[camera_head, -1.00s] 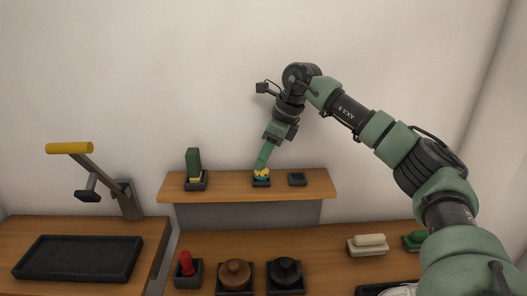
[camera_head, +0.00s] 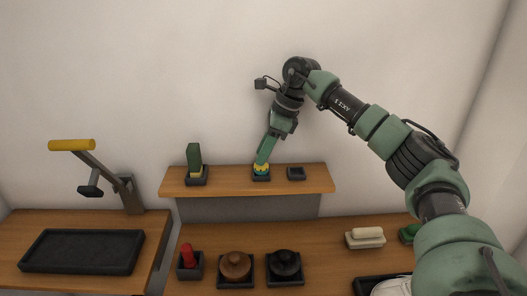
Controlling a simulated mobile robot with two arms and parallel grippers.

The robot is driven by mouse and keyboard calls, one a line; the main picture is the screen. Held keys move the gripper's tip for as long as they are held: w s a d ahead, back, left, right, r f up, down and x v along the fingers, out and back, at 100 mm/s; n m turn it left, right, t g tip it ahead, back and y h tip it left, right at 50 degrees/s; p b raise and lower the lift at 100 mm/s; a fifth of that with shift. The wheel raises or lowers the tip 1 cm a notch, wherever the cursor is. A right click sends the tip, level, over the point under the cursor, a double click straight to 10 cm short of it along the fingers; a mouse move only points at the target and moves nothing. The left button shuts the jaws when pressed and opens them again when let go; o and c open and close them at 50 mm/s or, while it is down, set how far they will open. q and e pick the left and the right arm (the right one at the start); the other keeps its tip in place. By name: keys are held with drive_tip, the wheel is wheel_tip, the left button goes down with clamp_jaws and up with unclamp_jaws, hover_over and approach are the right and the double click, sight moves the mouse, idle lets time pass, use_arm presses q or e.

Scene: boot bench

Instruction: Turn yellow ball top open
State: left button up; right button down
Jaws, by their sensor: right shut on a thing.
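The yellow ball top (camera_head: 262,168) sits low on the raised wooden shelf, in a small dark square holder (camera_head: 261,178). A bit of teal shows at it. My right gripper (camera_head: 264,161) comes down on it from above, tilted, and is shut on the yellow ball top. The fingers hide much of the ball top, so its turned angle cannot be told. My left gripper is not in view.
On the shelf (camera_head: 225,187), a green block (camera_head: 194,155) stands left and an empty dark holder (camera_head: 296,173) right. Below are a red-topped piece (camera_head: 187,256), a brown round lid (camera_head: 236,264), a black one (camera_head: 285,262) and a cream brush (camera_head: 366,236). A yellow-handled lever (camera_head: 72,145) stands left.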

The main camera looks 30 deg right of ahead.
drive_tip(key=c, duration=1)
unclamp_jaws()
drive_tip(key=shift+c, duration=0.2)
drive_tip(key=b+v, duration=0.1)
drive_tip(key=v, duration=0.6)
drive_tip(key=shift+r+b, duration=0.35)
drive_tip(key=shift+b, duration=0.05)
